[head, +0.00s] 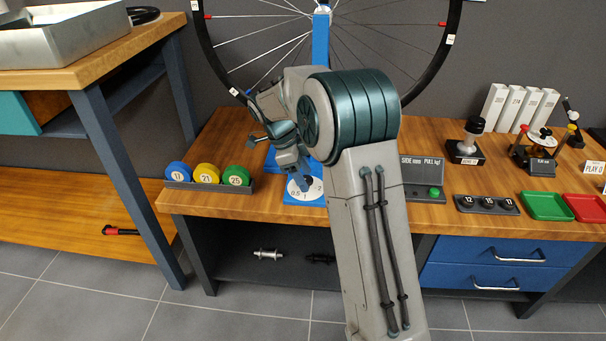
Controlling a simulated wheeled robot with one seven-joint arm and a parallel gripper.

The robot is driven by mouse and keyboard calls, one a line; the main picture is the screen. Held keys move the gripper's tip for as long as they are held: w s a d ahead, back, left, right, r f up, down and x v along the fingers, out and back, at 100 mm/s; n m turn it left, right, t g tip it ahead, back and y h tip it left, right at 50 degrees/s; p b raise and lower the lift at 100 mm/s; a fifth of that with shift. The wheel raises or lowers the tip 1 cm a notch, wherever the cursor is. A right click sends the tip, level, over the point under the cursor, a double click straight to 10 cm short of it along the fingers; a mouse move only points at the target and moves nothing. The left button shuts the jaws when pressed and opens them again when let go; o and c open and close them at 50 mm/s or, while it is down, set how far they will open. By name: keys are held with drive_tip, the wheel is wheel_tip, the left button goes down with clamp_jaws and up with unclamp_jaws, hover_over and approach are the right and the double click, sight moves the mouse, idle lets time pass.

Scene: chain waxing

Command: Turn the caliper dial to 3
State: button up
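The caliper dial (294,189) is a white disc on a blue base (288,200) at the front of the wooden bench, below the wheel. I read 0.5, 1 and 2 on its face; no 3 shows, and my arm covers its right side. A dark piece stands at its middle, partly hidden, and I cannot tell where it points. My gripper (297,169) is just above the dial, tipped downward. I cannot tell whether it touches the dial, or whether its fingers are open or shut.
A rack (208,185) with blue, yellow and green discs stands close left of the dial. A spoked wheel (440,52) rises behind on a blue post (320,40). A grey gauge box (421,190) is right of my arm; green (546,217) and red trays lie further right.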

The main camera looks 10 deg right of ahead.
drive_tip(key=c, duration=0.9)
drive_tip(key=shift+o, duration=0.2)
